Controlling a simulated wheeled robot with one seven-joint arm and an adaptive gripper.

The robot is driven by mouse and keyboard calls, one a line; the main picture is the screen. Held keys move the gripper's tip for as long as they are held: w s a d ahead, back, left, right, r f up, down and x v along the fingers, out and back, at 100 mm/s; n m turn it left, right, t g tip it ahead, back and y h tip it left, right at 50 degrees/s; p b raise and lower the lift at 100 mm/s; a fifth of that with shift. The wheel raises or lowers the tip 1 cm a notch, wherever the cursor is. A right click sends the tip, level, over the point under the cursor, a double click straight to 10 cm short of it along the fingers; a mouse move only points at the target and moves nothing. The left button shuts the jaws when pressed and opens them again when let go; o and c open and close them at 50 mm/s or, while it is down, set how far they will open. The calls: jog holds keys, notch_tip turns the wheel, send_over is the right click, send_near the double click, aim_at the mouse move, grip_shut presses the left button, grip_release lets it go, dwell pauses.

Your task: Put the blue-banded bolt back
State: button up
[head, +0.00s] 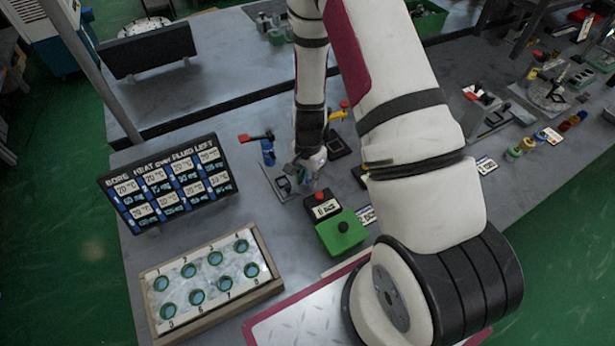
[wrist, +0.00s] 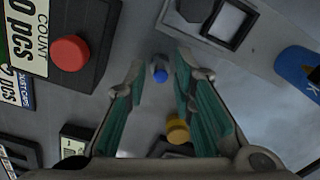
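My gripper (head: 306,172) is low over the table's middle in the head view. In the wrist view my gripper (wrist: 158,70) is open, its two teal-padded fingers apart. A small blue-ended piece with a pale part (wrist: 160,74) shows between the fingertips, touching neither; I cannot tell for sure that it is the blue-banded bolt. In the head view the bolt cannot be made out near my gripper. The valve block (head: 157,268) lies at the front left, with numbered, green-rimmed bores in two rows. The bores look empty.
A black display board (head: 168,183) with heat and fill figures stands behind the block. A yellow piece (wrist: 178,131) shows between the finger bases.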

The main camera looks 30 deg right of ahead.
notch_tip(320, 180, up, 13)
jog(key=b, duration=0.1)
notch_tip(320, 180, up, 10)
jog(key=n+t, duration=0.1)
jog(key=n, duration=0.2)
send_over(307, 181)
jog(key=a, duration=0.3)
jog(key=s+a+r+n+t, duration=0.2)
jog(key=s+r+n, duration=0.15)
jog(key=r, duration=0.55)
jog(key=s+a+r+n+t, duration=0.1)
jog(key=s+r+n+t, duration=0.1)
jog(key=s+r+n, duration=0.5)
jog(key=s+r, duration=0.4)
jog(key=s, duration=0.2)
jog(key=shift+r, duration=0.25)
